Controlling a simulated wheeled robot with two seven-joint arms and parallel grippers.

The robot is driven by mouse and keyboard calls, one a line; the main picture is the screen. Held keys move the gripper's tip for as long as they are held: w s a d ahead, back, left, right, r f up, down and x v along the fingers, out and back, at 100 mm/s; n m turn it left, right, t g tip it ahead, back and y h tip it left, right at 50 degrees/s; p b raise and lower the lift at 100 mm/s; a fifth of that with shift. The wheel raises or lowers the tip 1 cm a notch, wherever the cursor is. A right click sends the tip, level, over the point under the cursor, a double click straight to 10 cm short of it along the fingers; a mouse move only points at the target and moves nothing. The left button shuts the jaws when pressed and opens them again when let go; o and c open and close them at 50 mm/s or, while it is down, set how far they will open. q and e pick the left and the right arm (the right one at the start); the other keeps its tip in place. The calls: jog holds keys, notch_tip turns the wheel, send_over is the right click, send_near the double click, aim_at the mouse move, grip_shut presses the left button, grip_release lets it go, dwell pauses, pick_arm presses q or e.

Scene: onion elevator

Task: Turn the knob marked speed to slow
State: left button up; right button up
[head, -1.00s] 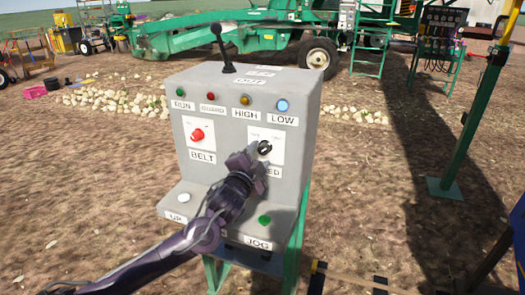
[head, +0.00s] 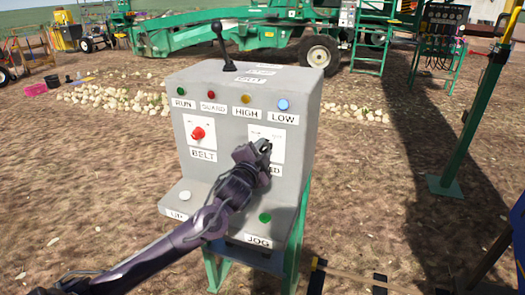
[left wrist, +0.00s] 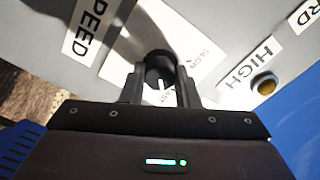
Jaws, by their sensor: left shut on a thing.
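The black speed knob (left wrist: 160,70) sits on a white plate (left wrist: 195,35) on the grey control box (head: 225,160). My left gripper (head: 262,148) is at the knob, and in the left wrist view its two fingers (left wrist: 160,90) are shut on either side of it. A white pointer line shows on the knob, aimed towards the gripper. The word SLOW is readable on the plate beside the knob. In the head view my gripper hides most of the knob and part of the SPEED label (head: 276,170). My right gripper is not in view.
A red belt knob (head: 198,133) is left of the speed plate. Indicator lamps, including a lit-looking blue one (head: 283,104), line the top, below a black lever (head: 223,45). A white button (head: 185,196) and green button (head: 265,218) sit on the lower ledge.

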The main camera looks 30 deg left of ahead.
pick_arm(q)
jog(key=shift+n+p, duration=0.45)
jog(key=shift+n, duration=0.05)
jog(key=shift+r+n+p, duration=0.15)
jog(key=shift+n+p, duration=0.65)
jog(key=shift+n, duration=0.3)
jog(key=n+p, duration=0.3)
jog(key=n, duration=0.2)
jog(key=n+p, duration=0.3)
jog(key=n, duration=0.2)
jog(key=shift+a, duration=0.1)
jog(key=shift+n+p, duration=0.9)
jog(key=shift+n, duration=1.4)
